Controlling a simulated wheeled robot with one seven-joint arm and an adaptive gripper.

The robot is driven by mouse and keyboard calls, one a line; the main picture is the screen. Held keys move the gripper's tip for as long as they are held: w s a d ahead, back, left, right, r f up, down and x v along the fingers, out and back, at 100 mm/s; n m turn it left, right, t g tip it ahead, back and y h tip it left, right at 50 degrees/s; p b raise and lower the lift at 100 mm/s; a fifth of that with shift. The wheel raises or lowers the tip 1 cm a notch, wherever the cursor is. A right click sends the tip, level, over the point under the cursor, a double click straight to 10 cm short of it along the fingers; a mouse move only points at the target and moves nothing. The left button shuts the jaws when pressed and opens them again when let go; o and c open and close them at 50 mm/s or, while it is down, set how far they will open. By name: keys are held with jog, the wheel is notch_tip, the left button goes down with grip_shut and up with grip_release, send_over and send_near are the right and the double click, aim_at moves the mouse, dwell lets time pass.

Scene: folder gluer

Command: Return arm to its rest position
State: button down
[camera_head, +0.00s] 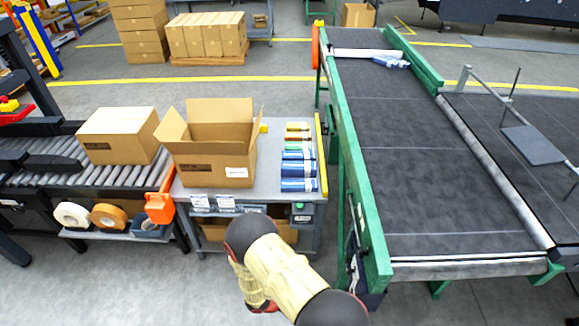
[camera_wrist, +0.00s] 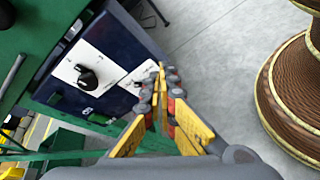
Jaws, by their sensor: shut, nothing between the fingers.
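My gripper (camera_wrist: 163,88) shows in the wrist view with its yellow and grey fingers drawn together at the tips and nothing between them. In the head view my cream arm with dark joints is folded at the bottom middle, in front of the packing table (camera_head: 298,126). The arm hides most of the gripper there.
An open carton (camera_head: 214,140) and several small packs (camera_head: 298,170) are on the table. A closed carton (camera_head: 118,134) sits on rollers at left. Floor is clear at lower left.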

jog(key=s+a+r+m+g+y, duration=0.15)
jog(key=r+y, duration=0.25)
jog(key=r, duration=0.6)
jog(key=s+r+m+g+y, duration=0.1)
jog(key=s+r+m+y, duration=0.15)
jog(key=r, duration=0.75)
jog(key=s+a+r+m+g+y, duration=0.15)
jog(key=r+y, duration=0.35)
jog(key=r, duration=0.5)
jog(key=s+d+r+m+t, duration=0.1)
jog(key=d+r+m+t, duration=0.1)
jog(key=r, duration=0.5)
jog(key=s+d+r+m+t+y, duration=0.1)
jog(key=s+d+r+m+t, duration=0.1)
jog(key=r, duration=0.5)
jog(key=s+d+r+m+t+y, duration=0.1)
jog(key=s+d+r+m+t, duration=0.1)
jog(key=r, duration=0.5)
jog(key=d+t, duration=0.1)
jog(key=t, duration=0.1)
jog(key=shift+s+d+t, duration=0.15)
jog(key=shift+s+t, duration=0.1)
jog(key=shift+t, duration=0.15)
jog(key=shift+r, duration=0.1)
